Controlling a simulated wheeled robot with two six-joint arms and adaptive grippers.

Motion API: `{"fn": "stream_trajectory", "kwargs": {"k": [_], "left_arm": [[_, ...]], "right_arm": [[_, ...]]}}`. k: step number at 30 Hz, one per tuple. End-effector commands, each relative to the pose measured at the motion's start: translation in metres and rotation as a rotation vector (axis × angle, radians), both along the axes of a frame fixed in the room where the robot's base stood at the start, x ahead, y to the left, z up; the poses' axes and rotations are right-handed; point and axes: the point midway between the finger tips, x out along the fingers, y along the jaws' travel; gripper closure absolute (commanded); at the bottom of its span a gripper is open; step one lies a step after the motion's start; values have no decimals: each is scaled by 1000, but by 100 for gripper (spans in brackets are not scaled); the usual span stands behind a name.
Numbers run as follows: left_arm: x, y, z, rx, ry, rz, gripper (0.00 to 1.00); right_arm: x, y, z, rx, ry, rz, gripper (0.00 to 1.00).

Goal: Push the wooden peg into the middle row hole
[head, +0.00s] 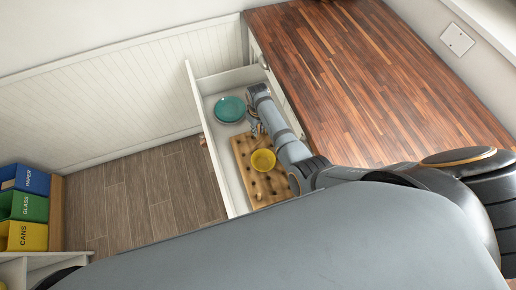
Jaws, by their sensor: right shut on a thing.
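A wooden peg board (243,150) with several dark holes lies in the open white drawer. My right arm reaches over the drawer from the right. My right gripper (256,131) is low over the far end of the board, small and partly covered by its own arm. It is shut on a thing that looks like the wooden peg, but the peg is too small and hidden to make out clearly. I cannot tell whether it touches a hole. My left gripper is not in view.
A teal dish (230,109) lies at the drawer's far end. The white drawer front (204,130) bounds the left; a wooden countertop (365,75) stands to the right. Blue, green and yellow bins (22,207) stand at far left. The floor between is clear.

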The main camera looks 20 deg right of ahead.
Motion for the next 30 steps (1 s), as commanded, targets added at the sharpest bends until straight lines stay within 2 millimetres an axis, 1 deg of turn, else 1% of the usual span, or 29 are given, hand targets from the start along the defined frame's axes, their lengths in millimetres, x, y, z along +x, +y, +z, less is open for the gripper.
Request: {"fn": "stream_trajectory", "kwargs": {"k": [1,3,8,11,14,18,21,30], "left_arm": [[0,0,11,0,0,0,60],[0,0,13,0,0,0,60],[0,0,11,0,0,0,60],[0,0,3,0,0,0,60],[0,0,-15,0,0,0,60],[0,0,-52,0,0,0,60],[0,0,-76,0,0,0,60],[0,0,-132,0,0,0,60]], "right_arm": [[0,0,12,0,0,-50,100],[-1,0,15,0,0,-105,100],[-1,0,14,0,1,-142,100],[-1,0,6,0,1,-140,100],[-1,0,-11,0,1,-139,100],[-1,0,-46,0,1,-138,100],[0,0,-67,0,0,-138,100],[-1,0,-116,0,0,-137,100]]}}
